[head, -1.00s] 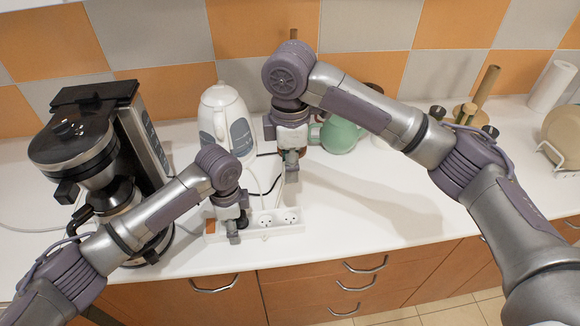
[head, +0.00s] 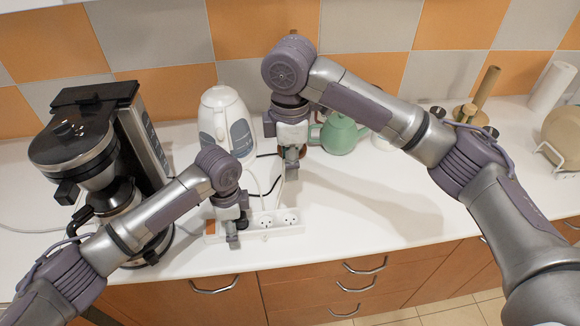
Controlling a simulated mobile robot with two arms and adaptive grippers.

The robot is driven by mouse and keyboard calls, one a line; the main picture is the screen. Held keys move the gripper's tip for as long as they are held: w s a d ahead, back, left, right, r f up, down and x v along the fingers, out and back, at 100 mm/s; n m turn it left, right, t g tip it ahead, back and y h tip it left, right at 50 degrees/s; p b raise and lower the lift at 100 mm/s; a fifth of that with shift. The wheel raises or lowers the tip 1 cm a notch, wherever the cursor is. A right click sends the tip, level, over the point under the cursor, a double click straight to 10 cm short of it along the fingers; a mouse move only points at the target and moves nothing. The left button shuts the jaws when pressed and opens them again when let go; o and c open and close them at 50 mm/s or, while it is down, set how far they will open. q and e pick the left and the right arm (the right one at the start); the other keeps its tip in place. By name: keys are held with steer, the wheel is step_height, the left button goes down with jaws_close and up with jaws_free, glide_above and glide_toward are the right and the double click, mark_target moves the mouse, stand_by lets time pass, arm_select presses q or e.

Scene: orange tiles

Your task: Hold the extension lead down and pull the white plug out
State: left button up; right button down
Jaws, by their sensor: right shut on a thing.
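The white extension lead (head: 284,230) lies near the counter's front edge, with two sockets showing bare and a red-orange switch at its left end. My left gripper (head: 232,236) is down at the lead's left part, touching or just over it; whether its fingers are open is unclear. My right gripper (head: 291,167) is behind and above the lead, apart from it, pointing down. It is shut on a small pale thing, which appears to be the white plug (head: 291,176), mostly hidden by the fingers.
A coffee maker (head: 136,135) stands at the left, a white kettle (head: 219,117) behind my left gripper. A green teapot (head: 340,136) is beside my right gripper. Cords lie behind the lead. The counter (head: 400,215) is clear to the right.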

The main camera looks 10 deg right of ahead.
arm_select(q)
step_height(320, 180, up, 12)
stand_by(0.6)
steer(key=shift+s, duration=0.1)
arm_select(e)
steer(key=shift+s+f, duration=0.1)
